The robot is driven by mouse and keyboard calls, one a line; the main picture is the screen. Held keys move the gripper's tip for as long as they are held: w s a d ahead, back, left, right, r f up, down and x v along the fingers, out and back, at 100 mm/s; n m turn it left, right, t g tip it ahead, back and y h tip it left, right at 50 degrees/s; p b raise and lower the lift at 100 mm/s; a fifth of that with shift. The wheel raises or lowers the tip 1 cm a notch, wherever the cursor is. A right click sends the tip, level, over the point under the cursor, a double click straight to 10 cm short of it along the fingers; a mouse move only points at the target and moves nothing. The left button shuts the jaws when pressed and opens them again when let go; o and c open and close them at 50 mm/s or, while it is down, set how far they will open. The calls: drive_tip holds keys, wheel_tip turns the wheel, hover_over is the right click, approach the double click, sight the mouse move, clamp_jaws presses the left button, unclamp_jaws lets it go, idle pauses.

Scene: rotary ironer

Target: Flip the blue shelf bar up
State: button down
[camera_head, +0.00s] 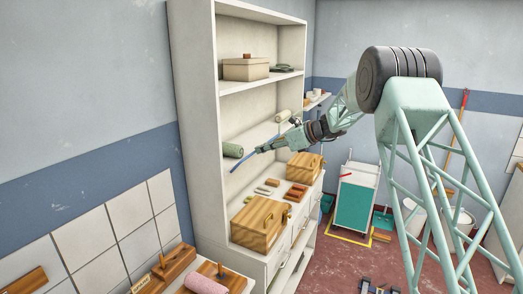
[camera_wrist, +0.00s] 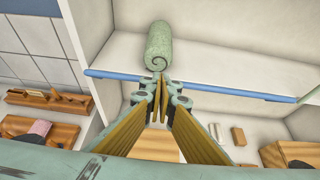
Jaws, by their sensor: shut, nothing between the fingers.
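The blue shelf bar (camera_wrist: 118,75) runs along the front of a shelf in the wrist view, its middle hidden behind my gripper. In the head view its left end (camera_head: 239,162) shows at the white shelf unit, low by the shelf's front edge. My gripper (camera_wrist: 161,82) is shut and empty, with its tips at the middle of the bar. I cannot tell whether they touch it. In the head view my gripper (camera_head: 261,149) reaches in from the right toward the bar. A green roll (camera_wrist: 160,46) lies on the shelf just beyond the tips.
The white shelf unit (camera_head: 205,120) holds a beige box (camera_head: 246,69) above and wooden boxes (camera_head: 259,224) below the bar. Another pale roll (camera_head: 282,117) lies farther along the shelf. A teal-fronted cart (camera_head: 355,205) stands on the floor behind, at the right.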

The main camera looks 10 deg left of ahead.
drive_tip(key=shift+a+r+p, duration=0.1)
drive_tip(key=shift+r+p, duration=0.05)
drive_tip(key=shift+p, duration=0.15)
drive_tip(key=shift+w+a+r+p, duration=0.25)
drive_tip(key=shift+a+r+p, duration=0.4)
drive_tip(key=shift+p, duration=0.3)
idle(0.7)
drive_tip(key=shift+w+a+r+p, duration=0.2)
drive_tip(key=shift+a+p, duration=0.05)
drive_tip(key=shift+a, duration=0.3)
drive_tip(key=shift+w+a+r+p, duration=0.15)
drive_tip(key=shift+a+r+p, duration=0.1)
drive_tip(key=shift+a, duration=0.25)
drive_tip(key=shift+w+a+r+p, duration=0.2)
drive_tip(key=shift+a, duration=0.35)
